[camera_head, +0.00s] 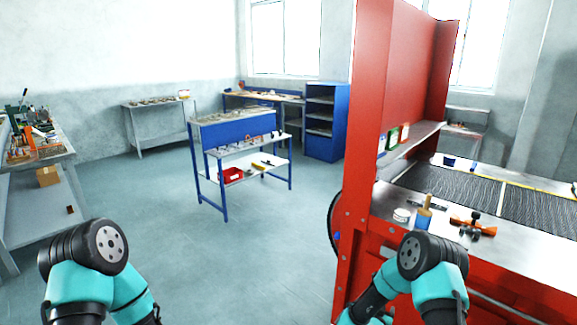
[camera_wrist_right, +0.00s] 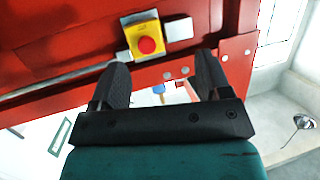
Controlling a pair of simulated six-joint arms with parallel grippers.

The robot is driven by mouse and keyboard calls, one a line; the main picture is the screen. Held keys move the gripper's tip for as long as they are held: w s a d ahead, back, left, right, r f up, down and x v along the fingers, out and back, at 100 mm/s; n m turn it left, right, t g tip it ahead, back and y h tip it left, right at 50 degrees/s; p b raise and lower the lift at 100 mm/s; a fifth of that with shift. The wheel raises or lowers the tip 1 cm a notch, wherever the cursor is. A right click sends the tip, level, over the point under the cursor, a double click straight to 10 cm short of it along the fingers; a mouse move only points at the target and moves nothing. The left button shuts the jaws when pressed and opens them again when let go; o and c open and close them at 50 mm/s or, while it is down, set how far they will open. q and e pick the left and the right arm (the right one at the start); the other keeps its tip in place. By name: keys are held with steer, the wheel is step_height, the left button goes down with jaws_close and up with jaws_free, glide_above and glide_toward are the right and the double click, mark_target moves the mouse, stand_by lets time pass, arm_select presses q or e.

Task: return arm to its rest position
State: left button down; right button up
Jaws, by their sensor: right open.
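In the head view, my two teal and black arms are folded low in the picture, the left one at the lower left and the right one before the red machine (camera_head: 361,190). No gripper shows in that view. In the right wrist view, my right gripper (camera_wrist_right: 160,78) is open, with its two black fingers wide apart and nothing visible between them. Beyond the fingers are red panels and a yellow box with a red push button (camera_wrist_right: 146,45), which looks apart from the fingers. My left gripper is out of view.
The mesh belt (camera_head: 450,195) runs along the machine at the right. A white tin (camera_head: 401,215), a blue-based brush-like item (camera_head: 423,218) and an orange-handled part (camera_head: 472,223) stand on its front ledge. A blue trolley (camera_head: 240,150) stands mid-room; the floor before it is clear.

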steer(key=s+a+f+n+g+y, duration=0.2)
steer(key=s+a+f+y, duration=0.15)
steer(key=s, duration=0.25)
steer(key=s+a+f+n+g+y, duration=0.1)
steer(key=s+a+f+g+y, duration=0.1)
steer(key=s+a+g+y, duration=0.25)
steer(key=s+a+n+g+y, duration=0.1)
steer(key=s+a+g+y, duration=0.1)
steer(key=s, duration=0.8)
steer(key=s+a+n+g+y, duration=0.1)
steer(key=s+a+g+y, duration=0.1)
steer(key=s, duration=0.8)
steer(key=shift+g, duration=0.75)
steer(key=shift+r, duration=0.1)
